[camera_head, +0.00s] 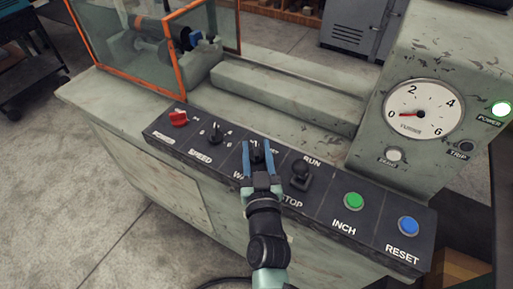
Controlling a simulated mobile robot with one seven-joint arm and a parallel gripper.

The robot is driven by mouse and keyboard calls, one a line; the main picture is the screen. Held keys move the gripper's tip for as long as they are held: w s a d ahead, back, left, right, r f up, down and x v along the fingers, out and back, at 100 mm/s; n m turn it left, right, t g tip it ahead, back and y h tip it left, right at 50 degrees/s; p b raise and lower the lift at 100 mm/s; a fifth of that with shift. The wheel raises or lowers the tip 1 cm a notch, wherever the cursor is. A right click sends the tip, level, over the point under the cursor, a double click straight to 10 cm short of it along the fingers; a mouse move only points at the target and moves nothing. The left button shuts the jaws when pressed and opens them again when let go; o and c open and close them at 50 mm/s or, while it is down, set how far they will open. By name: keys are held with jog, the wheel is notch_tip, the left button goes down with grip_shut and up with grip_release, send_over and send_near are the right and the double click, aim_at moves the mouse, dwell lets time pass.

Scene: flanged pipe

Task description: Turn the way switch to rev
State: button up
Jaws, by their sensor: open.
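A dark control panel (325,213) runs along the front of a worn grey-green machine. The way switch (257,155) is a small black knob in the panel section whose label starts with "WA", between the speed knob and the run/stop lever. My gripper (258,156) is open over this switch, with one blue finger on each side of it. I cannot tell whether the fingers touch it. My gripper and wrist cover much of the section's labels, so the switch's setting cannot be read.
Left of the switch are a speed knob (215,134) and a red switch (179,118). To the right are a run/stop lever (301,172), a green inch button (353,201) and a blue reset button (408,226). A dial gauge (423,112) reads near zero. The power lamp (501,109) is lit.

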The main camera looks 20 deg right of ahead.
grip_shut()
